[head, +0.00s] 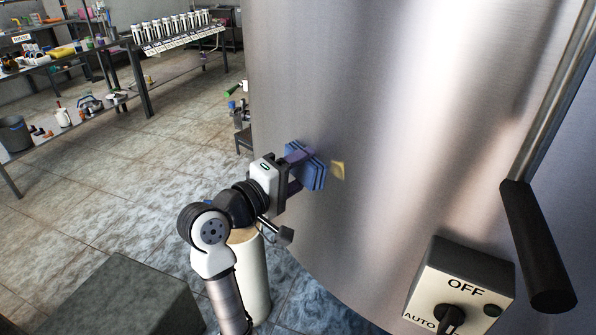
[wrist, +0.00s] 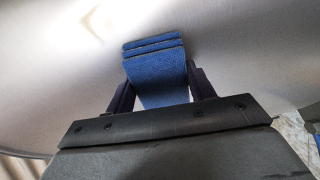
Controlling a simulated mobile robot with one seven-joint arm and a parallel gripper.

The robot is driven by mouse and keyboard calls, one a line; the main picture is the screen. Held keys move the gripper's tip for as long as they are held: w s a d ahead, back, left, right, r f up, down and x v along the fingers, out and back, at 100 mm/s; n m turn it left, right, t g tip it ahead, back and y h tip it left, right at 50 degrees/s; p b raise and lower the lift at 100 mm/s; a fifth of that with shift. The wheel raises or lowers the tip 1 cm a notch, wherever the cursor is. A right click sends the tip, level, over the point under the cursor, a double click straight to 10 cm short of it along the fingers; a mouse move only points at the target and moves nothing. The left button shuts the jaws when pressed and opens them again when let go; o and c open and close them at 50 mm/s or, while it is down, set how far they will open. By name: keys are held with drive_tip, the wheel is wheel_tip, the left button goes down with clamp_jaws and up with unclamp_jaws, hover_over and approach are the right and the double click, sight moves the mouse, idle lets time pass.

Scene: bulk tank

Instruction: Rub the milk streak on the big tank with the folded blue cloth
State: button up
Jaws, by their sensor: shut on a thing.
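The big steel tank (head: 420,110) fills the right half of the head view. A small yellowish milk streak (head: 338,170) is on its curved wall. My gripper (head: 303,170) is shut on the folded blue cloth (head: 313,174), holding it just left of the streak in the head view, close to the wall. Whether the cloth touches the wall I cannot tell. In the wrist view the cloth (wrist: 157,75) is between the two dark fingers, with the tank wall (wrist: 240,60) behind it. A pale yellowish patch (wrist: 97,18) shows on the wall at upper left there.
A dark grey block (head: 115,295) is at the lower left. Benches with bottles (head: 180,35) stand at the back left. The tiled floor between is mostly clear.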

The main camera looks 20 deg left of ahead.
sight(346, 174)
drive_tip(key=shift+s+d+f+b, duration=0.1)
drive_tip(key=shift+s+d+b, duration=0.55)
drive_tip(key=shift+d, duration=0.6)
drive_tip(key=shift+s+d+b, duration=0.3)
drive_tip(key=shift+s+d, duration=0.55)
drive_tip(key=shift+d, duration=0.35)
drive_tip(key=shift+s+d+f+b, duration=0.1)
drive_tip(key=shift+s+d+b, duration=0.55)
drive_tip(key=shift+d, duration=0.6)
drive_tip(key=shift+s+d+f+b, duration=0.1)
drive_tip(key=shift+s+d+b, duration=0.3)
drive_tip(key=shift+b, duration=0.8)
drive_tip(key=shift+s+d, duration=0.1)
drive_tip(key=shift+d, duration=0.1)
drive_tip(key=shift+r+p, duration=0.6)
drive_tip(key=shift+r, duration=0.75)
drive_tip(key=shift+w+a+f+b, duration=0.1)
drive_tip(key=shift+w+a+b, duration=0.45)
drive_tip(key=shift+a, duration=0.3)
drive_tip(key=shift+w+a+b, duration=0.55)
drive_tip(key=shift+w+a, duration=0.2)
drive_tip(key=shift+a, duration=0.5)
drive_tip(key=shift+w+a+b, duration=0.55)
drive_tip(key=shift+w+a, duration=0.2)
drive_tip(key=shift+a, duration=0.55)
drive_tip(key=shift+w+a+b, duration=0.55)
drive_tip(key=shift+w+a, duration=0.2)
drive_tip(key=shift+a, duration=0.5)
